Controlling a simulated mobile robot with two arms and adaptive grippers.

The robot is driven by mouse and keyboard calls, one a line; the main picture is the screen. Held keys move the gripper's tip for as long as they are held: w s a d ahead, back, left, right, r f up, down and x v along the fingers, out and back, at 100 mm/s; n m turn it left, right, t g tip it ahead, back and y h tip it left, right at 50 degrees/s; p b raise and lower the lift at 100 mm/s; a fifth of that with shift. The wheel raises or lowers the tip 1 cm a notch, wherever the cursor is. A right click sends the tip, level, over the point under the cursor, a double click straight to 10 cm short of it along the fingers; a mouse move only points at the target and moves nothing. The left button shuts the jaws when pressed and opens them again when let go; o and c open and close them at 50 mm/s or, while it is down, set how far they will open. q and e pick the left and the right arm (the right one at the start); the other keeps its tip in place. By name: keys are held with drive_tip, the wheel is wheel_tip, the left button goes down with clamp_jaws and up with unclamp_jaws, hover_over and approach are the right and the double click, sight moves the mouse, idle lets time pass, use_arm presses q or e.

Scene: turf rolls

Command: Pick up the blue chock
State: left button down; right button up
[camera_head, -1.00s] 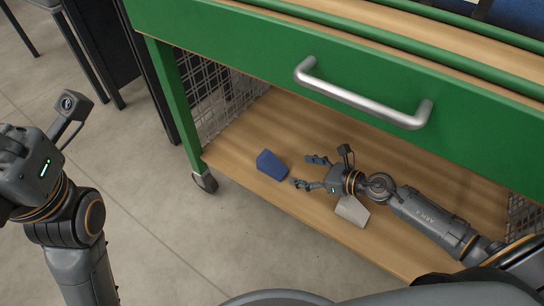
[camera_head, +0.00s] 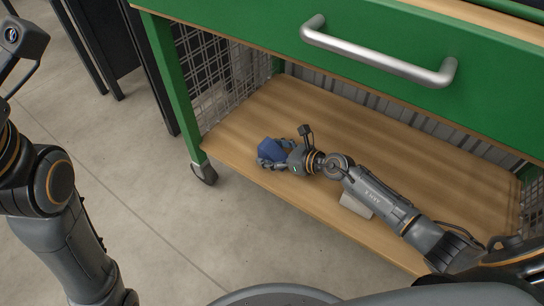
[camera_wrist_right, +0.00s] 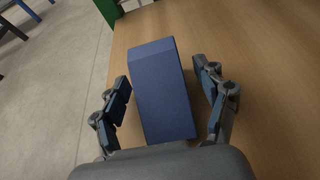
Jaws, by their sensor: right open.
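The blue chock (camera_head: 271,148) lies on the wooden lower shelf of the green cart, near its left front corner. My right gripper (camera_head: 271,158) is open around it, with a finger on either side. In the right wrist view the blue chock (camera_wrist_right: 163,92) stands between the two open fingers of the right gripper (camera_wrist_right: 165,100). The left finger is close to the chock's side, and a gap shows at the right finger. My left arm is at the left edge of the head view, and its fingers are out of frame.
A light grey block (camera_head: 356,205) lies on the shelf (camera_head: 300,105), partly behind my right forearm. The green drawer front with its metal handle (camera_head: 378,52) hangs above. A green leg with a caster (camera_head: 204,173) stands at the left. Wire mesh closes the shelf's left side.

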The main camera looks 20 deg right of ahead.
drive_tip(key=shift+r, duration=0.1)
drive_tip(key=c, duration=1.5)
drive_tip(key=shift+o, duration=0.2)
